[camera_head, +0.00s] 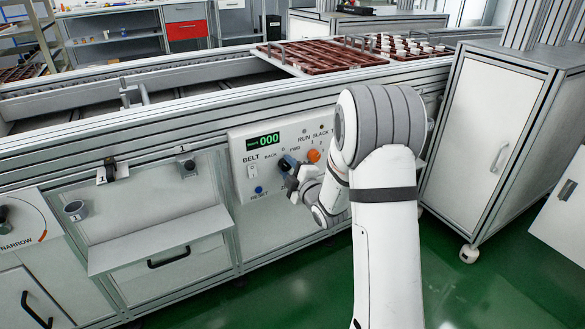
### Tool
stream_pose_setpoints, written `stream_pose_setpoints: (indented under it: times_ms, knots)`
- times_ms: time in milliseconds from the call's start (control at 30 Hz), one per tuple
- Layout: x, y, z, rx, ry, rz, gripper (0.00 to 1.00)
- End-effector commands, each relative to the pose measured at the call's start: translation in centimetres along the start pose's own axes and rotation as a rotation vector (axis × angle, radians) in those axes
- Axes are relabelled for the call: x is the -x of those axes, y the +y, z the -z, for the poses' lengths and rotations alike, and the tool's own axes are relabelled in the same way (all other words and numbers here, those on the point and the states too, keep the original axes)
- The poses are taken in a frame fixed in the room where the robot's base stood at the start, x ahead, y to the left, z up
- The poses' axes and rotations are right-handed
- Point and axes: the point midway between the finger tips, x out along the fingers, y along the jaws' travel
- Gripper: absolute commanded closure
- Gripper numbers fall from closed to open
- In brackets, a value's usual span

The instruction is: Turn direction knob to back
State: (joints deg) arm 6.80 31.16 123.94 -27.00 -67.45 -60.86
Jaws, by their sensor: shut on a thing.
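The control panel (238,143) is on the front of the conveyor, with a green display reading 000. An orange knob (314,156) sits just to the right, close to my gripper. My arm covers the panel's right part.
A white switch (252,171) and a blue reset button (258,190) are left of my gripper. A grey shelf (160,240) juts out at lower left. A white cabinet (490,125) stands at right. Brown trays (320,56) lie on the conveyor.

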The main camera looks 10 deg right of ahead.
Motion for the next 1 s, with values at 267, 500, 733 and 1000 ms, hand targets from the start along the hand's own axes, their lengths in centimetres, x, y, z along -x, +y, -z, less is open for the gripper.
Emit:
stream_pose_setpoints:
  times_ms: [267, 500, 733, 1000]
  knots:
    - [-0.08, 0.38, -0.29, 0.105, -0.007, -0.009, 0.89]
    - [-0.08, 0.38, -0.27, 0.134, -0.007, -0.009, 0.89]
    - [-0.08, 0.38, -0.23, 0.135, -0.006, -0.009, 0.89]
    - [-0.07, 0.27, -0.13, 0.134, -0.004, -0.006, 0.53]
